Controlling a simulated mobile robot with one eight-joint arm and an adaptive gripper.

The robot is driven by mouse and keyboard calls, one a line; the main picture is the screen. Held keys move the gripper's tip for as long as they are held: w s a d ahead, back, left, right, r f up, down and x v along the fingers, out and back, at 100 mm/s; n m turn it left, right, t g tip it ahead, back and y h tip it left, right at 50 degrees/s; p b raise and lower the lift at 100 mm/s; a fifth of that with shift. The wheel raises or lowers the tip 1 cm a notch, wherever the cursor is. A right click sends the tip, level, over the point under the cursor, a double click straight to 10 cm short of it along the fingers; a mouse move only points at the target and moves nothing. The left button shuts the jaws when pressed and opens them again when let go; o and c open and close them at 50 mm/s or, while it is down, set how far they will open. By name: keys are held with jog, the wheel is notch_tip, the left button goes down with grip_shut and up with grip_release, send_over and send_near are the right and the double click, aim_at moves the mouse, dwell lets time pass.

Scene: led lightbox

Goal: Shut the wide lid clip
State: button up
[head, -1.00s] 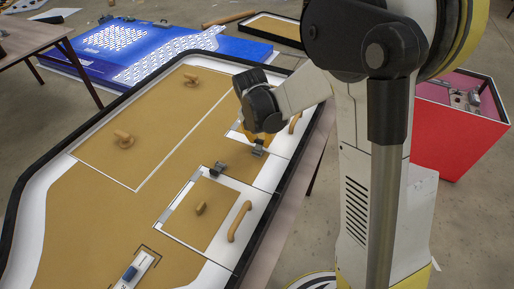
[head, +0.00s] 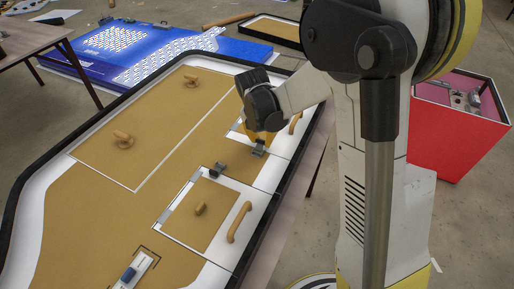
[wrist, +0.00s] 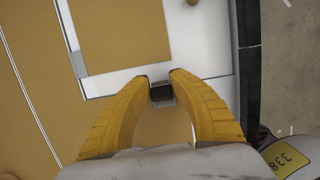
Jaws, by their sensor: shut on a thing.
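In the head view, two small grey-black clips sit on the tan and white lightbox top: one (head: 258,150) beside my gripper (head: 260,142), the other (head: 217,168) further left at the edge of a square lid (head: 190,220). I cannot tell from their looks which is the wide one. In the wrist view, my gripper's yellow fingers (wrist: 161,80) are closed on the dark clip (wrist: 161,92), with a fingertip on each side of it. A small grey plate shows just below the clip. The clip's exact lever position is hidden between the fingers.
Wooden handles (head: 239,222) and knobs (head: 122,139) rise from the lids. A raised black rim (head: 18,190) surrounds the lightbox. A small device with a blue part (head: 131,272) lies at the front. A red box (head: 455,135) stands apart at right.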

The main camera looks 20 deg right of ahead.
jog(key=shift+w+d+f, duration=0.3)
jog(key=shift+f, duration=0.05)
jog(key=shift+f+b, duration=0.1)
jog(key=shift+b, duration=0.2)
jog(key=shift+w+d+f, duration=0.2)
jog(key=shift+w+f, duration=0.05)
jog(key=shift+f, duration=0.05)
grip_shut()
jog(key=shift+f+b, duration=0.1)
jog(key=shift+b, duration=0.2)
jog(key=shift+w+d+f, duration=0.3)
jog(key=o, duration=1)
grip_release()
jog(key=shift+o, duration=0.2)
